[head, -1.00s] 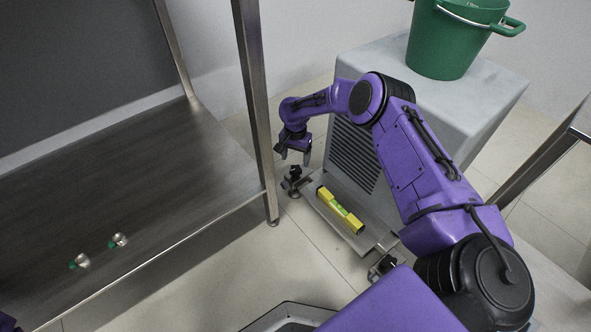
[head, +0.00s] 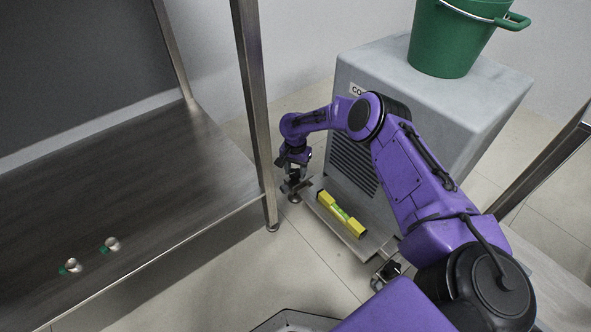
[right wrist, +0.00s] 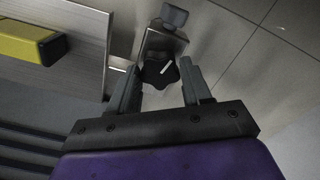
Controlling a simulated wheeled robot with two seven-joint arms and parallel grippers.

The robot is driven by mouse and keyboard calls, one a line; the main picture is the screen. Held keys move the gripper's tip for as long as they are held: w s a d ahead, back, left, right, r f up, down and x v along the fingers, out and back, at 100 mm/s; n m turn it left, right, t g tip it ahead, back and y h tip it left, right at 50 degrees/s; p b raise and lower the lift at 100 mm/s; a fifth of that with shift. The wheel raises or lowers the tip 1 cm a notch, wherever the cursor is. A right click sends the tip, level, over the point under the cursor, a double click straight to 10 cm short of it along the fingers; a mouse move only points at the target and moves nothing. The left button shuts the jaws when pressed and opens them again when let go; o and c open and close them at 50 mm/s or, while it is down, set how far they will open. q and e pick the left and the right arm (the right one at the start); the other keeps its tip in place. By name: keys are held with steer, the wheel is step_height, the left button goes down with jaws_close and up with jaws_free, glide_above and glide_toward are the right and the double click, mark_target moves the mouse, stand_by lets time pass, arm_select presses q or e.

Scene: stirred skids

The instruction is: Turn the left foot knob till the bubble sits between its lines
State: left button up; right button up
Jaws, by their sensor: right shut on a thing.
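The left foot knob (right wrist: 158,74) is a dark, lobed knob with a white mark, between my right gripper's fingers (right wrist: 160,68) in the right wrist view. My right gripper (head: 294,168) is shut on it from above, at the far left corner of the steel skid plate (head: 362,246) in the head view. The yellow spirit level (head: 327,200) lies on the plate, with a green vial (head: 341,212) in its middle. The bubble is too small to make out. The level's end also shows in the right wrist view (right wrist: 25,42). My left gripper is out of view.
A grey cooler unit (head: 440,105) stands behind the plate, with a green bucket (head: 450,40) on top. Another foot knob (head: 388,270) is at the plate's near corner. A steel table leg (head: 256,120) stands close left of my gripper.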

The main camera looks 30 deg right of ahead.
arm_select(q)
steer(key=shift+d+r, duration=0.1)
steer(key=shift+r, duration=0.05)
arm_select(e)
steer(key=shift+n, duration=0.3)
steer(key=shift+r+n+p, duration=0.1)
steer(key=shift+n+p, duration=0.25)
steer(key=shift+n, duration=1.45)
steer(key=n, duration=0.3)
steer(key=shift+n, duration=0.3)
steer(key=n, duration=1)
steer(key=shift+n, duration=0.4)
arm_select(q)
steer(key=shift+b, duration=0.3)
arm_select(e)
steer(key=n, duration=0.6)
steer(key=shift+n, duration=0.4)
